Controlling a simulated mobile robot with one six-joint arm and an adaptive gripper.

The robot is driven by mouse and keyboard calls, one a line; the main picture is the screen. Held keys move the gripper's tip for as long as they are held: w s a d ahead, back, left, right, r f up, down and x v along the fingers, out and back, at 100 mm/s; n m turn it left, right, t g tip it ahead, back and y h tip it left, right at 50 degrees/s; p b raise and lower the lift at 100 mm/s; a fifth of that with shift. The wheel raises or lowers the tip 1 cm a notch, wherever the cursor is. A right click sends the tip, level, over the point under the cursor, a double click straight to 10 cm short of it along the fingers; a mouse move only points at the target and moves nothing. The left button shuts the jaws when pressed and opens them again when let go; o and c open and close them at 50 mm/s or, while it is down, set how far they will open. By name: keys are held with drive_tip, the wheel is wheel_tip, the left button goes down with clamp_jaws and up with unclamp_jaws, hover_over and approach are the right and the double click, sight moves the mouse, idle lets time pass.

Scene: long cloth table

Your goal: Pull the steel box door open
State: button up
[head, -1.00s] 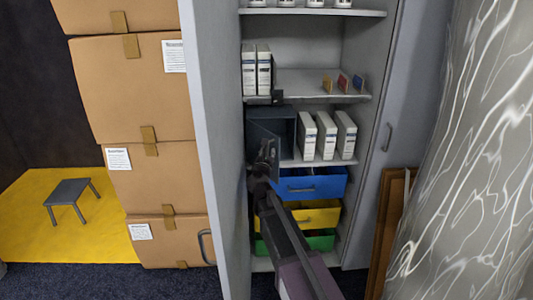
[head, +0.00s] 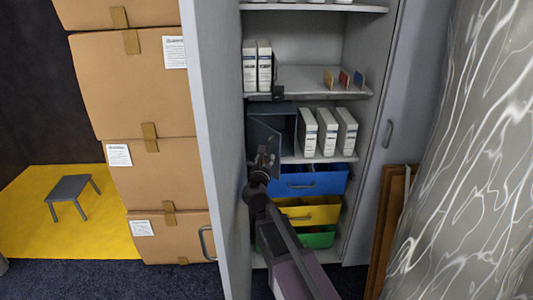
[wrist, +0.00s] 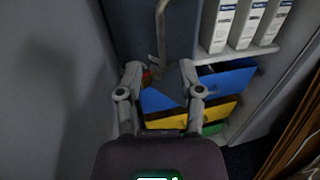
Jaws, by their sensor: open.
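The dark grey steel box (head: 286,119) stands on a middle shelf inside the cabinet. Its door (head: 263,136) is swung partly out on the left, and part of the box's dark inside shows. In the wrist view the door (wrist: 127,35) fills the top middle, with a bar handle (wrist: 161,28) hanging down toward my fingers. My gripper (head: 264,163) is in front of the door's lower part. In the wrist view my gripper (wrist: 161,72) has its fingers apart with nothing clearly held. Whether a finger touches the door or handle I cannot tell.
The tall cabinet door (head: 219,150) stands open close to the left of my arm. White binders (head: 327,133) stand right of the box. Blue (head: 312,184), yellow (head: 318,215) and green (head: 320,240) drawers are below. Cardboard boxes (head: 150,85) are stacked at left.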

drive_tip(key=shift+v, duration=2.7)
